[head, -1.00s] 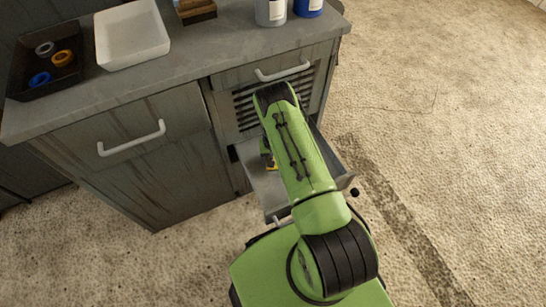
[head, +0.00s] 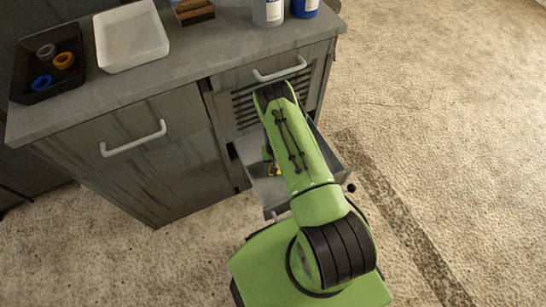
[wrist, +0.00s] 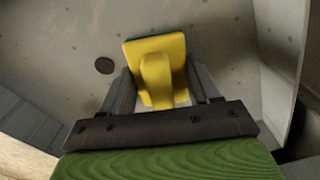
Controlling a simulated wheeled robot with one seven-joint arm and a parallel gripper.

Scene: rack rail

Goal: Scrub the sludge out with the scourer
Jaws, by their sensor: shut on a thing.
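My gripper (wrist: 160,88) is shut on a yellow scourer (wrist: 158,52) with a raised grip and a dark edge along its far side. In the wrist view it is over the grey floor of an open drawer (wrist: 225,40). A dark round patch (wrist: 104,65), which looks like the sludge, lies on that floor left of the scourer, apart from it. I cannot tell whether the scourer touches the floor. In the head view the pulled-out drawer (head: 262,172) is low in the cabinet, and my arm hides most of it.
The cabinet (head: 165,180) has a worktop with a black tray (head: 22,92) of coloured rings, a white tub (head: 108,62), a wooden brush (head: 193,10) and bottles (head: 268,10). Drawer walls (wrist: 290,60) stand close on the right. Carpet (head: 450,120) is open at right.

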